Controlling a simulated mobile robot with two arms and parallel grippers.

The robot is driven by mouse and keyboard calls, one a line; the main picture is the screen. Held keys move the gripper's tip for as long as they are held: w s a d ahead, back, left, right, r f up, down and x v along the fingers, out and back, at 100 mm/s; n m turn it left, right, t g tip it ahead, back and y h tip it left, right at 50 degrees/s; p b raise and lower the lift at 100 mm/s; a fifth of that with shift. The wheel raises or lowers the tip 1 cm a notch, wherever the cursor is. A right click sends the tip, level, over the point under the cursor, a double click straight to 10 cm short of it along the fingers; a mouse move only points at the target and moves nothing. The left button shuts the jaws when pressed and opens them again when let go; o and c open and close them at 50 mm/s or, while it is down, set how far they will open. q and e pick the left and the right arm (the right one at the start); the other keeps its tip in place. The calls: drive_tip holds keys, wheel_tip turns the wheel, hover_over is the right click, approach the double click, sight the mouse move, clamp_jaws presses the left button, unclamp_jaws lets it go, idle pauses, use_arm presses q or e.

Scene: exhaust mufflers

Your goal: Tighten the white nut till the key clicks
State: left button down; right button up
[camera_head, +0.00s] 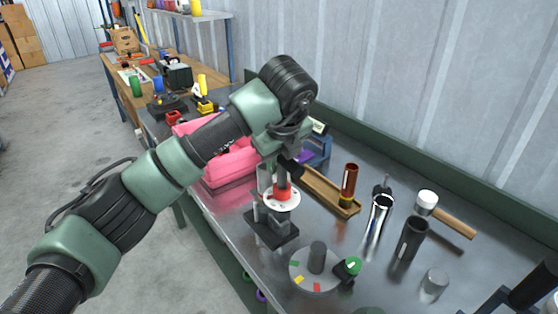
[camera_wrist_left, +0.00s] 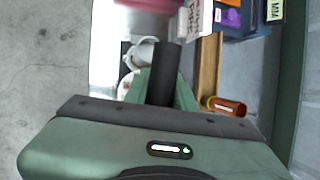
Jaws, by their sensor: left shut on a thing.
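My left gripper (camera_head: 284,168) points down over the bench and is shut on the key (camera_wrist_left: 163,72), whose dark cylindrical handle shows between the fingers in the left wrist view. Under the gripper, a red collar (camera_head: 282,190) sits above a white round disc (camera_head: 282,204), which looks like the white nut. Whether the key is seated on it cannot be told. The disc is above a dark block fixture (camera_head: 272,231) on the metal bench. The gripper hides most of the key in the head view. My right gripper is not in view.
A wooden tray (camera_head: 325,190) and a red-brown cylinder (camera_head: 349,180) are to the right. A grey round plate (camera_head: 312,270), a chrome tube (camera_head: 378,215), a dark tube (camera_head: 410,240) and a mallet (camera_head: 428,200) take up the bench nearby.

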use_arm(q)
drive_tip(key=shift+f+b, duration=0.35)
drive_tip(key=shift+f, duration=0.05)
idle(0.4)
drive_tip(key=shift+d+m+h+b, duration=0.2)
drive_tip(key=shift+m+h+b, duration=0.35)
drive_tip(key=shift+m, duration=0.65)
drive_tip(key=shift+d+m+h, duration=0.1)
drive_tip(key=shift+m+h, duration=0.15)
drive_tip(key=shift+m, duration=0.45)
drive_tip(key=shift+d+m+h+b, duration=0.1)
drive_tip(key=shift+m+h+b, duration=0.2)
drive_tip(key=shift+m, duration=0.1)
